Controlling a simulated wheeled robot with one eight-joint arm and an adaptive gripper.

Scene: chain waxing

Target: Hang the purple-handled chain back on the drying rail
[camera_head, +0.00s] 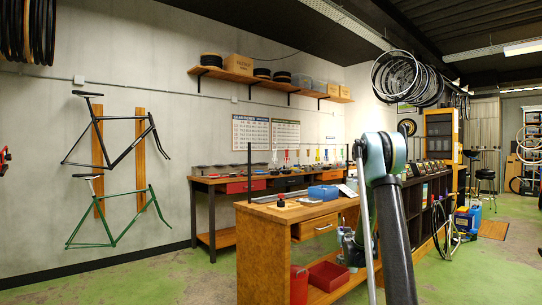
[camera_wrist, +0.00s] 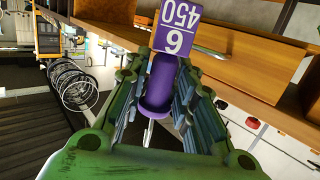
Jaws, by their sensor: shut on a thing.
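In the wrist view, my gripper (camera_wrist: 163,80) is shut on the purple handle (camera_wrist: 157,92), which lies between its green fingers. A purple tag (camera_wrist: 178,28) marked 450 and 6 appears upside down beyond the handle. A thin pale rod (camera_wrist: 148,132) shows at the handle's near end. I cannot make out the chain itself. In the head view, a thin rail (camera_head: 300,148) on a dark upright stands above the front wooden bench (camera_head: 263,245). Small coloured handles (camera_head: 318,155) show around the rail's height; whether they hang from it is unclear.
A red bin (camera_head: 328,275) sits low in the bench. A long workbench (camera_head: 212,185) stands along the wall behind. Green floor (camera_head: 200,285) is clear at left.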

